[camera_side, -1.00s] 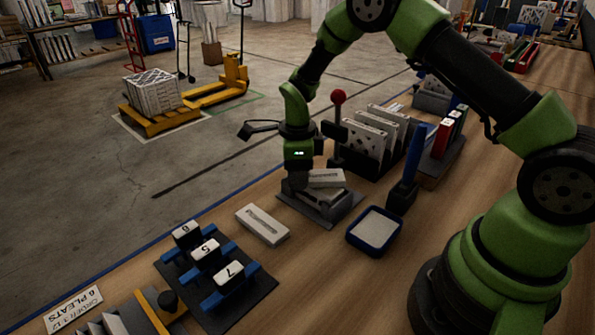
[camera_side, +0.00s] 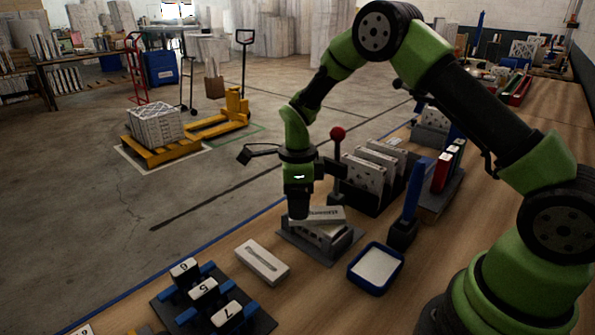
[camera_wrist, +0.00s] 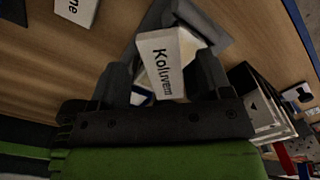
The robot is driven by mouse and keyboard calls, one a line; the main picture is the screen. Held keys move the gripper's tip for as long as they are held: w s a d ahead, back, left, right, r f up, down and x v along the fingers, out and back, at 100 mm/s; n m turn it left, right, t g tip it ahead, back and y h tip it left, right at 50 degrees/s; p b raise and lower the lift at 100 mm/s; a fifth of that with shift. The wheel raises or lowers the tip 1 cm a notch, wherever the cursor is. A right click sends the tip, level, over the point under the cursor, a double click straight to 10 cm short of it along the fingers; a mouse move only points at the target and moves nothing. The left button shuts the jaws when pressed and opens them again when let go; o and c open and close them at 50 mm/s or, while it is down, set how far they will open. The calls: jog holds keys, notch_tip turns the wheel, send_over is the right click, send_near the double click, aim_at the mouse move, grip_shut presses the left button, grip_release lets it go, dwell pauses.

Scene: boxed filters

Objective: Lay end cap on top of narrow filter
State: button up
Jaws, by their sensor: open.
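A white piece printed "Koluvem" (camera_wrist: 168,60) lies tilted on top of a grey holder (camera_side: 345,247); it also shows in the side view (camera_side: 325,214). A pale part shows beneath it. I cannot tell for sure which is the end cap and which the narrow filter. My gripper (camera_wrist: 162,80) points down over the holder, its fingers open on either side of the printed piece; in the side view the gripper (camera_side: 300,212) hides part of it. A flat white piece with a long slot (camera_side: 262,262) lies on the table left of the holder.
A blue-rimmed tray (camera_side: 376,268) and a blue-handled tool (camera_side: 416,190) stand right of the holder. Behind are a black rack of upright filters (camera_side: 372,175) and a red-knobbed lever (camera_side: 338,134). A numbered black stand (camera_side: 203,290) sits front left.

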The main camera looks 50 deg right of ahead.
jog(key=s+a+r+n+t, duration=0.15)
jog(key=s+r+n, duration=0.3)
jog(key=r, duration=0.55)
jog(key=s+a+r+n+t, duration=0.15)
jog(key=s+r+n, duration=0.3)
jog(key=r, duration=0.65)
jog(key=s+a+r+n+t+y, duration=0.2)
jog(key=s+n+t, duration=0.2)
jog(key=s+n, duration=0.9)
jog(key=shift+s+n, duration=0.25)
jog(key=shift+n, duration=0.25)
